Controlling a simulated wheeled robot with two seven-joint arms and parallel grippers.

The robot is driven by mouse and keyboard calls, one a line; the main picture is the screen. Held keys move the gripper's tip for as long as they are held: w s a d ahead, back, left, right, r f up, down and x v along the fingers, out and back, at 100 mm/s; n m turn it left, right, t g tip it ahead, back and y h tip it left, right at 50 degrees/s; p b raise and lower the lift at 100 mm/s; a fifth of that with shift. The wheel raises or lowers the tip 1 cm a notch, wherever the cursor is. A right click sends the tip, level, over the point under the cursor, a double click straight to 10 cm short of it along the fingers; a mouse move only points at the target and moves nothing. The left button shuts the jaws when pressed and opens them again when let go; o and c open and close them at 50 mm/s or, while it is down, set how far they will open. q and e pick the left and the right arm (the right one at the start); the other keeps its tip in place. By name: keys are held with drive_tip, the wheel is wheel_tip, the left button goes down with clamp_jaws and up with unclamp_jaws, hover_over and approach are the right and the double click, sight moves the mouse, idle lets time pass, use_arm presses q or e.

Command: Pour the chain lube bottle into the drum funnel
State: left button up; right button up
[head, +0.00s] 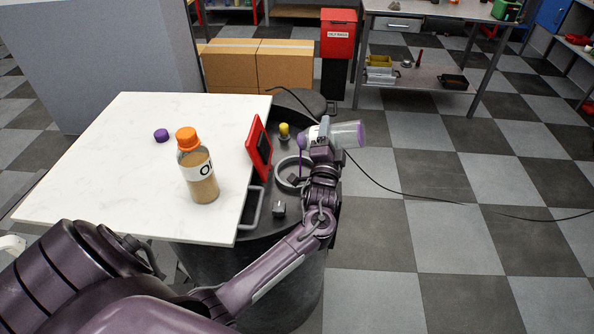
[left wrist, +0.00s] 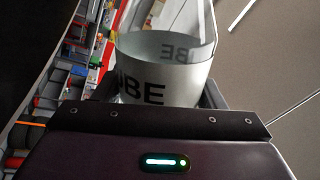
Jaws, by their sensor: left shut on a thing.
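My left gripper (head: 322,150) is shut on the chain lube bottle (head: 346,134), a clear bottle with a white label and a purple right end. It lies nearly level above the far right part of the dark drum (head: 262,228). The bottle's clear wall and label also show in the left wrist view (left wrist: 158,62). The funnel appears to be the grey ring (head: 281,176) on the drum top, below and left of the bottle, partly behind my wrist. My right gripper is not in view.
An orange-capped bottle (head: 199,172) and a loose purple cap (head: 161,135) stand on the white table (head: 110,185). A red panel (head: 259,148) and a yellow-topped knob (head: 284,131) rise from the drum. A black cable (head: 400,194) crosses the floor, otherwise open at right.

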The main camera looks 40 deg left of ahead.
use_arm(q)
drive_tip(key=shift+s+a+f+n+g+y, duration=0.15)
drive_tip(key=shift+a+n+y, duration=0.1)
drive_tip(key=shift+n, duration=0.45)
drive_tip(key=shift+s+a+f+n+g+y, duration=0.15)
drive_tip(key=shift+a+n+g, duration=0.1)
drive_tip(key=shift+n, duration=0.45)
drive_tip(key=shift+a+f+n+g+y, duration=0.15)
drive_tip(key=shift+a+n+y, duration=0.1)
drive_tip(key=shift+n, duration=0.45)
idle(0.5)
